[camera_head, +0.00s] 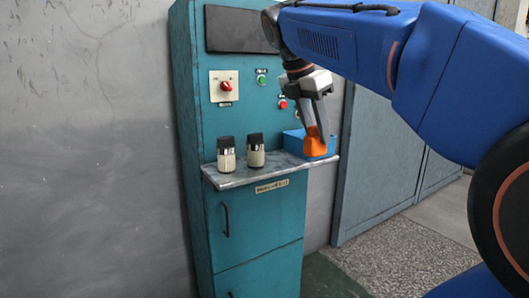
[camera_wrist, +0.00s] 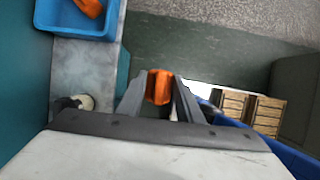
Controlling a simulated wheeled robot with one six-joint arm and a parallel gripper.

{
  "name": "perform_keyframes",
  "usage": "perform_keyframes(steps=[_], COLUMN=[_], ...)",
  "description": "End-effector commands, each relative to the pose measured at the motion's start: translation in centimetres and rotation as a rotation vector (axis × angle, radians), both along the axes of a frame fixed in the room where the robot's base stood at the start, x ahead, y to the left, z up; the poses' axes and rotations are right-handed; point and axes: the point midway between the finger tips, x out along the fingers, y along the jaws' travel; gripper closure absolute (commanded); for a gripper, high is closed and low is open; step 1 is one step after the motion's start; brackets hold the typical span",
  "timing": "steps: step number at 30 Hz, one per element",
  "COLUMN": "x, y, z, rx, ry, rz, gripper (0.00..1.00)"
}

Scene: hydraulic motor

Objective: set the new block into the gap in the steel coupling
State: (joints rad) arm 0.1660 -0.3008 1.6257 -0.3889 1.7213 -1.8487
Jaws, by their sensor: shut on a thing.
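My gripper (camera_head: 318,112) is shut on an orange block (camera_head: 316,143), which hangs below the fingers in front of the blue bin in the head view. In the wrist view my gripper (camera_wrist: 159,84) has a finger on each side of the orange block (camera_wrist: 158,88), with the dark green floor behind it. Another orange piece (camera_wrist: 90,7) lies in the blue bin (camera_wrist: 70,29) at the upper left of the wrist view. The steel coupling and its gap are not seen in either view.
A grey shelf (camera_head: 232,180) projects from a teal cabinet (camera_head: 255,235). Two dark-capped bottles (camera_head: 227,155) (camera_head: 256,150) stand on it, left of the blue bin (camera_head: 293,143). A slatted wooden crate (camera_wrist: 250,110) shows at the right of the wrist view.

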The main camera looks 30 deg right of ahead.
Motion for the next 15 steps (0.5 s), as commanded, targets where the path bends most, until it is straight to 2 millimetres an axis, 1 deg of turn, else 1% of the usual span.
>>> perform_keyframes(steps=[3,15], x=[2.5,10.8], y=[0.1,0.4], z=[-0.1,-0.2], rx=[0.001,0.001], ry=[0.003,0.003], rz=[0.002,0.001], gripper=[0.92,0.92])
